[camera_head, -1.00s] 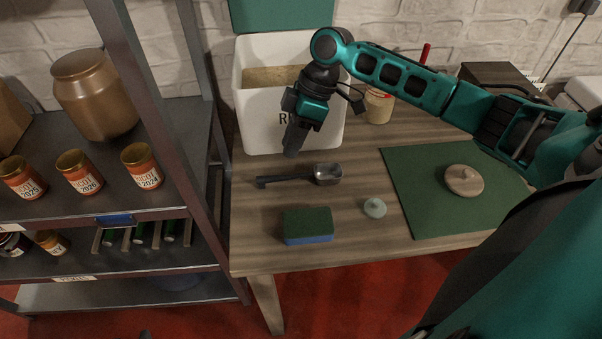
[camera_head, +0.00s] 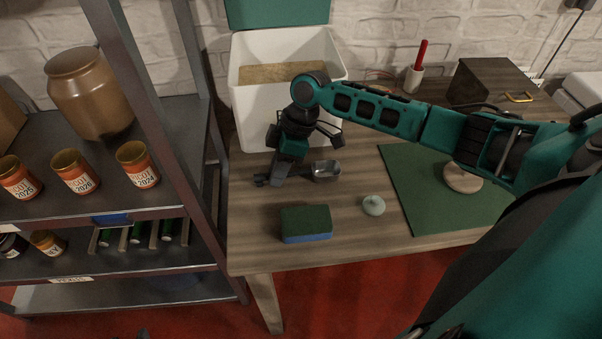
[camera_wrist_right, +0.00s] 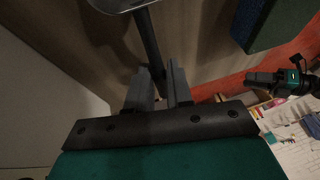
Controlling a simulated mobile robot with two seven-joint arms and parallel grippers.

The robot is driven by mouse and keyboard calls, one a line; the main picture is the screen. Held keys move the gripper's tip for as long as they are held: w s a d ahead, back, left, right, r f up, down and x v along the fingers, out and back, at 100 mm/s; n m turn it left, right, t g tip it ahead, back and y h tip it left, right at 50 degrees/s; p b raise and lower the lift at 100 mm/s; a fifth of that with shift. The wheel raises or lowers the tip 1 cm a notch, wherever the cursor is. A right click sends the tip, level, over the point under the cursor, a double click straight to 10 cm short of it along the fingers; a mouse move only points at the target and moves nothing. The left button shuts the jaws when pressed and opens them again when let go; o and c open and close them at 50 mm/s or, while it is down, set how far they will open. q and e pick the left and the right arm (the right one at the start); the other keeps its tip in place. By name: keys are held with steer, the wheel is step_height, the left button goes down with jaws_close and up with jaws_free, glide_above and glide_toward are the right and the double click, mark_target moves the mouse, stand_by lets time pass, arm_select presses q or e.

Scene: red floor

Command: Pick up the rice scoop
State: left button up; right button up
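The rice scoop (camera_head: 327,171) lies on the wooden table in front of the white rice bin, its metal bowl to the right and its dark handle to the left. My right gripper (camera_head: 277,177) is down at the handle. In the right wrist view the scoop (camera_wrist_right: 150,38) runs from its bowl at the top edge down towards the space between the two fingers of my right gripper (camera_wrist_right: 159,78). The fingers are apart, and I see no clear grip on the handle. My left gripper (camera_wrist_right: 287,79) shows small at the right of the wrist view; its finger opening is unclear.
The white rice bin (camera_head: 262,122) stands close behind the right gripper. A green and blue sponge (camera_head: 306,224) and a small pale round object (camera_head: 373,205) lie in front. A green mat (camera_head: 420,205) lies to the right. A metal shelf (camera_head: 200,180) stands at the left.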

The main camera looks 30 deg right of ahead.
steer(key=c, duration=0.3)
arm_select(q)
steer(key=shift+s+f, duration=0.1)
steer(key=shift+s, duration=0.05)
arm_select(e)
jaws_close()
arm_select(q)
steer(key=shift+s, duration=0.1)
